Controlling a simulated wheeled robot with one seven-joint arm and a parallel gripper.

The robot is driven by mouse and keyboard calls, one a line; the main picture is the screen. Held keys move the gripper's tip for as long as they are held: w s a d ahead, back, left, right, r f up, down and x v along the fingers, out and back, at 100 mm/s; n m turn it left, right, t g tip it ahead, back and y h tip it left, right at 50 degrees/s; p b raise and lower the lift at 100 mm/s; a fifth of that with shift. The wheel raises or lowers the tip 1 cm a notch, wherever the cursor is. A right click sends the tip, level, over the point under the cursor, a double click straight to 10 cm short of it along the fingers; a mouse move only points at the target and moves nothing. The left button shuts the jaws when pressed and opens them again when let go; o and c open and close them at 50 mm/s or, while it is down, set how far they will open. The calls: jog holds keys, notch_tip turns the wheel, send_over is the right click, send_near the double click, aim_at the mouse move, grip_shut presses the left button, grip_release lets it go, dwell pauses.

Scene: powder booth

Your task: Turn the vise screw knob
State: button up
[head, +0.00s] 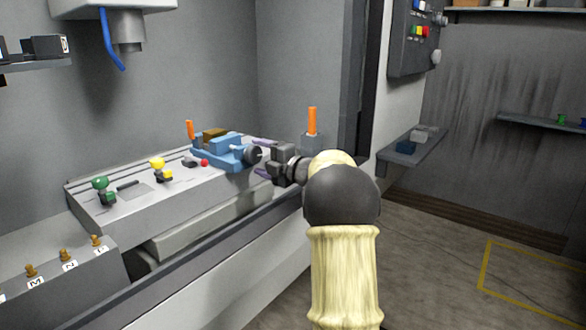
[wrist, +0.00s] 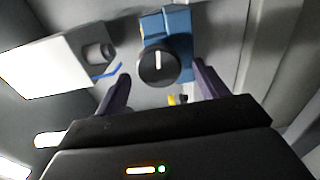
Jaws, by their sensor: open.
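The blue vise (head: 222,150) sits on the grey slotted machine table, with a brown block (head: 214,134) at its top. Its round black screw knob (head: 253,155) faces my gripper. In the wrist view the knob (wrist: 158,62) has a white pointer line that stands nearly upright, with the blue vise body (wrist: 177,25) behind it. My gripper (head: 263,158) is open, its purple fingers pointing at the knob. In the wrist view the gripper fingertips (wrist: 160,75) lie to the left and right of the knob, apart from it; the exact depth gap is hard to tell.
The machine table (head: 150,205) also bears a green knob (head: 101,184), a yellow knob (head: 157,163) and a red button (head: 204,163). An orange handle (head: 312,121) stands behind my gripper. A spindle head (head: 128,35) with a blue hose hangs above left. A control panel (head: 415,38) is on the right.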

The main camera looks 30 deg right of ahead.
jog(key=v, duration=1.5)
jog(key=shift+p, duration=0.3)
jog(key=p, duration=0.1)
jog(key=r+m+p, duration=0.1)
jog(key=p, duration=0.1)
jog(key=shift+w+d+r+m, duration=0.15)
jog(key=shift+w+r+m, duration=0.05)
jog(key=shift+m, duration=0.1)
jog(key=r+m+g+p, duration=0.1)
jog(key=m+p, duration=0.5)
jog(key=p, duration=0.1)
jog(key=w+d+r+m+g+p, duration=0.1)
jog(key=r+m+g+p, duration=0.1)
jog(key=m+p, duration=0.5)
jog(key=w+r+m+g+p, duration=0.1)
jog(key=m+p, duration=0.5)
jog(key=p, duration=0.3)
jog(key=shift+d+r+g, duration=0.4)
